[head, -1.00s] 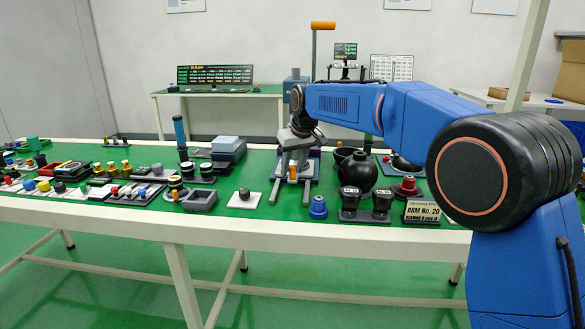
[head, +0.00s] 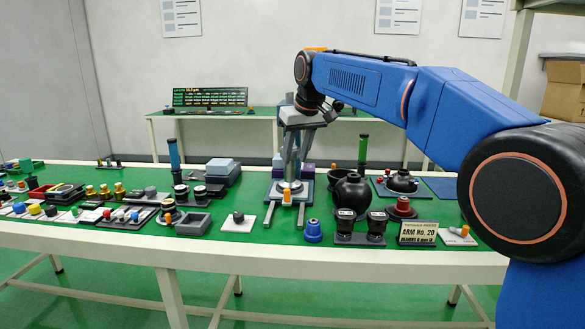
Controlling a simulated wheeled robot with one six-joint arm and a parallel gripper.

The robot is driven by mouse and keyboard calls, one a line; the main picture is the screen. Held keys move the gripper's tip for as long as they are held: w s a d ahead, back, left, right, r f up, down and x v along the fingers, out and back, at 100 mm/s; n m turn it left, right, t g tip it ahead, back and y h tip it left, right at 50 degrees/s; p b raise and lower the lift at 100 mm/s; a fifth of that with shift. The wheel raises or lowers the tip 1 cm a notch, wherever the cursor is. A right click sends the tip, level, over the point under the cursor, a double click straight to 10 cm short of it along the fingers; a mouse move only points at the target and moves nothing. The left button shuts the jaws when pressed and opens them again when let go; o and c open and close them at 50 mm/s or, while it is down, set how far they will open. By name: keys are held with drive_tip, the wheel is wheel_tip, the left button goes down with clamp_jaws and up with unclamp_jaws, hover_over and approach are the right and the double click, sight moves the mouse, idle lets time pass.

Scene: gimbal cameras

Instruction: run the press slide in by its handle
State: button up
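The press (head: 277,165) stands on the green bench near the middle of the head view, its upper part largely hidden behind my arm. Two pale rails (head: 270,217) run from it toward the bench's front edge. The slide (head: 290,186) shows as a light round plate between the rails, with a small upright orange handle (head: 287,199) at its front. My gripper (head: 291,174) points down above the slide, just behind the handle in the picture. Its fingers look narrow and close to the plate. I cannot tell whether they touch anything or how far apart they are.
A black round flask (head: 352,192), black cups (head: 376,224) and a blue knob (head: 313,231) stand right of the rails. A grey tray (head: 194,223) and a knob on a white plate (head: 238,220) are to the left.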

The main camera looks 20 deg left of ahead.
drive_tip(key=shift+v, duration=1.25)
drive_tip(key=shift+d, duration=0.1)
drive_tip(key=s+d+f+m+h, duration=0.15)
drive_tip(key=s+d, duration=0.25)
drive_tip(key=d, duration=0.8)
drive_tip(key=s+d+f+m+t, duration=0.15)
drive_tip(key=s+d, duration=0.35)
drive_tip(key=d, duration=0.7)
drive_tip(key=s+d+f+m+g, duration=0.15)
drive_tip(key=s+d, duration=0.25)
drive_tip(key=d, duration=0.8)
drive_tip(key=s+d+f+m+h, duration=0.1)
drive_tip(key=s+d+f+m, duration=0.1)
drive_tip(key=s+d+f, duration=0.6)
drive_tip(key=s+d+f+m+t+h, duration=0.1)
drive_tip(key=s+d+f+m, duration=0.2)
drive_tip(key=s+d+f, duration=0.6)
drive_tip(key=s+f, duration=0.3)
drive_tip(key=s, duration=0.4)
drive_tip(key=shift+s+d+f+t, duration=0.3)
drive_tip(key=shift+s+d+f, duration=0.05)
drive_tip(key=shift+s+f, duration=0.05)
